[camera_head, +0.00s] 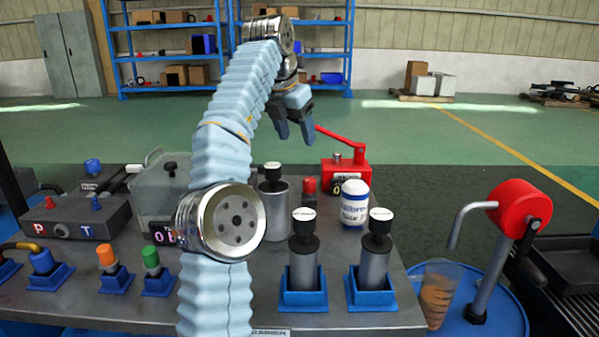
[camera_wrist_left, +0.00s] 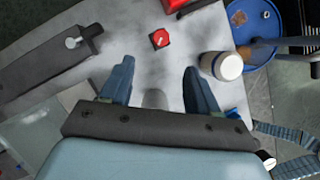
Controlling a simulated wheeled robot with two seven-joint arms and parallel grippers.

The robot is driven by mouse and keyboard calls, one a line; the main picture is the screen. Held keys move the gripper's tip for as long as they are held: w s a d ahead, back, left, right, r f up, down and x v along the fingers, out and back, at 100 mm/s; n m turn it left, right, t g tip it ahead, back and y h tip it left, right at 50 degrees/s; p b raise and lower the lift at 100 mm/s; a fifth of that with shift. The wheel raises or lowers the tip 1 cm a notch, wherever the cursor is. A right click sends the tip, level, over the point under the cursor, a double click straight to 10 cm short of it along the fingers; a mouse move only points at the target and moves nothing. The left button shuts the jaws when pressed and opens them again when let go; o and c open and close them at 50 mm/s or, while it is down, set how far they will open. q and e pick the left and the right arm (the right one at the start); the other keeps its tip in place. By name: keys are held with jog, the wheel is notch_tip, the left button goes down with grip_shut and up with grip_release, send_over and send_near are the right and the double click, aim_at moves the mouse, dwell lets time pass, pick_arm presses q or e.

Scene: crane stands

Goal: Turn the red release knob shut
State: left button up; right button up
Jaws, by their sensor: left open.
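The red release knob (camera_head: 309,185) stands on the grey bench, left of the white jar and in front of the red hand pump. In the left wrist view the red knob (camera_wrist_left: 159,38) shows a small light mark on top. My left gripper (camera_head: 294,130) is open and empty, fingers pointing down, above the bench near the knob. In the left wrist view the knob appears beyond the fingertips of the left gripper (camera_wrist_left: 158,68), between their lines and apart from them. My right gripper is not in view.
The white jar (camera_head: 355,203) stands right of the knob; the red hand pump (camera_head: 345,163) is behind. A grey cylinder with a black handle (camera_head: 275,210) is close at left. Two more handled cylinders stand in blue holders (camera_head: 303,293) in front. A blue drum (camera_head: 505,310) is at right.

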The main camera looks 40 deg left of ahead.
aim_at(309, 179)
pick_arm(q)
jog(key=x, duration=1.3)
jog(key=shift+d+f, duration=0.2)
jog(key=shift+f, duration=0.2)
jog(key=c, duration=1)
jog(key=shift+c, duration=0.2)
jog(key=shift+n, duration=0.4)
jog(key=n+y, duration=0.1)
jog(key=n, duration=0.3)
jog(key=shift+w+d+g+y, duration=0.1)
jog(key=shift+d+g+y, duration=0.05)
jog(key=shift+g+y, duration=0.2)
jog(key=n+g+y, duration=0.1)
jog(key=n, duration=0.3)
jog(key=shift+n+y, duration=0.25)
jog(key=shift+n, duration=0.15)
